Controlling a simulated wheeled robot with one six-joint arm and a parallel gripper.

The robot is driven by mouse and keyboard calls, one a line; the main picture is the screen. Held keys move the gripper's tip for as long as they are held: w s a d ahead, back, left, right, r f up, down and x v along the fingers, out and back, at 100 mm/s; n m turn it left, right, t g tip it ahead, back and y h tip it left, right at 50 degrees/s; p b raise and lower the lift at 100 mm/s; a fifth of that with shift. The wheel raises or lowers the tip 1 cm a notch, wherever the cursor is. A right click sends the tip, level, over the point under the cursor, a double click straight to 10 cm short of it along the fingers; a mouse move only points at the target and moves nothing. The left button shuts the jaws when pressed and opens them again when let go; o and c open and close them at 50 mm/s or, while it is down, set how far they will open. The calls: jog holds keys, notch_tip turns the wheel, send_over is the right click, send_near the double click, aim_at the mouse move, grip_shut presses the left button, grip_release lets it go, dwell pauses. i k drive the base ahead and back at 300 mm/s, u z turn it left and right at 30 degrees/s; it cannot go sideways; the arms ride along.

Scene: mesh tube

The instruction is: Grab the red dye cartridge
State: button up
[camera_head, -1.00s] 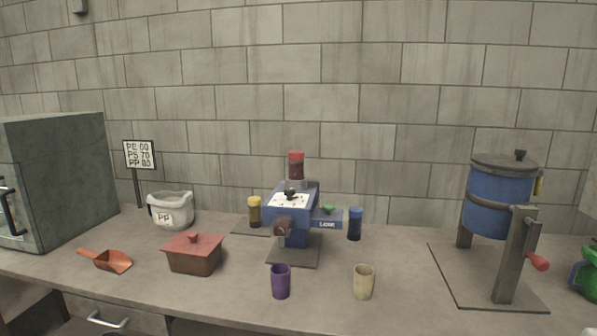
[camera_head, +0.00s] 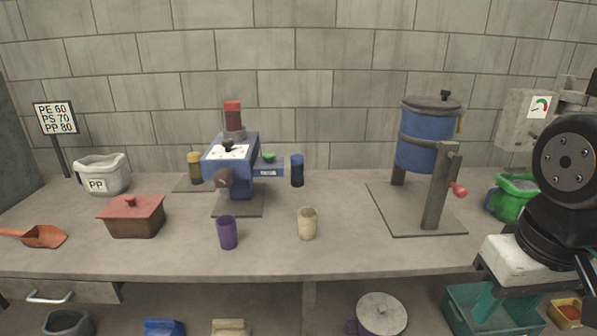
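The red dye cartridge (camera_head: 233,117) is an upright cylinder with a bright red cap and a darker red body. It stands on top of the small blue machine (camera_head: 236,165), in a grey collar that hides its lower end. A yellow-capped cartridge (camera_head: 195,168) stands left of the machine and a blue cartridge (camera_head: 297,171) stands right of it. Black and white parts of my arm show at the right edge, far from the red cartridge. My gripper's fingers cannot be made out.
A lidded brown box (camera_head: 134,219) is at left. A blue drum on a stand (camera_head: 427,140) and a green jug (camera_head: 514,199) are at right.

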aim_at(233, 111)
jog(key=u, duration=0.1)
jog(key=k, duration=0.4)
jog(key=u, duration=1.65)
jog(key=i, duration=1.55)
jog(key=z, duration=1.1)
jog(key=i, duration=0.6)
jog(key=z, duration=0.65)
